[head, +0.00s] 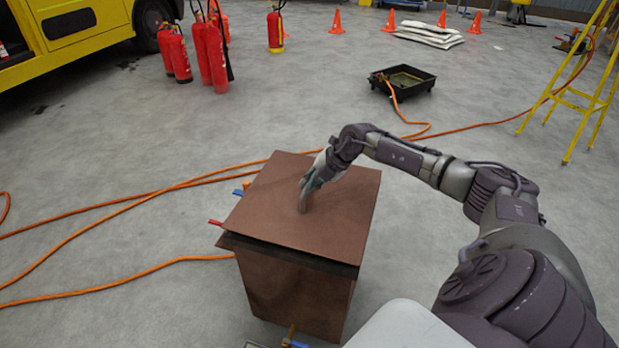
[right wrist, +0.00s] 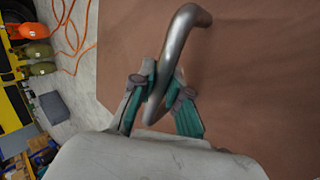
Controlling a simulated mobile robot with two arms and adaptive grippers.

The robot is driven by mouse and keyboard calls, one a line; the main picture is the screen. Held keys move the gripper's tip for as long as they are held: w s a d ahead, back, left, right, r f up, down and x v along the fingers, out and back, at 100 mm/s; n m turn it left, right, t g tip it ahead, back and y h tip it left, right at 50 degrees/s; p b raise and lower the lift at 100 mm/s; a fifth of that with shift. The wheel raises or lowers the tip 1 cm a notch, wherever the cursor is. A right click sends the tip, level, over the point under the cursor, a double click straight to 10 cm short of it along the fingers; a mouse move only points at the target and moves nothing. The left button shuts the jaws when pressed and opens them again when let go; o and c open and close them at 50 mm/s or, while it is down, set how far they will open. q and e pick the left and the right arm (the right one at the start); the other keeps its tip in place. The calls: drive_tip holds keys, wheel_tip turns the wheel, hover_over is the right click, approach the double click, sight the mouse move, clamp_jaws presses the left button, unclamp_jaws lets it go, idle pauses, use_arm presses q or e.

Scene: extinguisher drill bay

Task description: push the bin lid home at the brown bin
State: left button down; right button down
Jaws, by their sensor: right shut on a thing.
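The brown bin (head: 297,295) stands on the floor in front of me in the head view. Its flat brown lid (head: 325,222) lies over the top, with a dark band or gap (head: 290,253) showing under its near edge. Whether the lid is fully seated I cannot tell. My right gripper (head: 309,186) is over the lid. In the right wrist view its fingers (right wrist: 160,90) are shut on the curved grey metal lid handle (right wrist: 178,45), and the brown lid (right wrist: 245,70) fills the background. My left gripper is not in view.
Orange hoses (head: 130,207) run across the floor behind and left of the bin. A black tray (head: 403,80) lies farther back. Red extinguishers (head: 215,55) stand by a yellow vehicle (head: 75,30) at upper left. A yellow ladder (head: 590,90) stands at right. Small coloured pieces stick out beside the bin.

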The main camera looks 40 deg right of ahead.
sight(310, 197)
drive_tip(key=shift+w+f+b, duration=0.1)
drive_tip(key=shift+f+b, duration=0.2)
drive_tip(key=shift+f, duration=0.35)
drive_tip(key=shift+p, duration=0.4)
idle(0.7)
drive_tip(key=shift+f+b, duration=0.35)
drive_tip(key=shift+f, duration=0.35)
idle(0.7)
drive_tip(key=c, duration=1.1)
unclamp_jaws()
drive_tip(key=shift+s+f, duration=0.25)
drive_tip(key=shift+f, duration=0.1)
drive_tip(key=shift+w+v, duration=0.2)
drive_tip(key=shift+v, duration=5.9)
drive_tip(key=shift+r, duration=0.15)
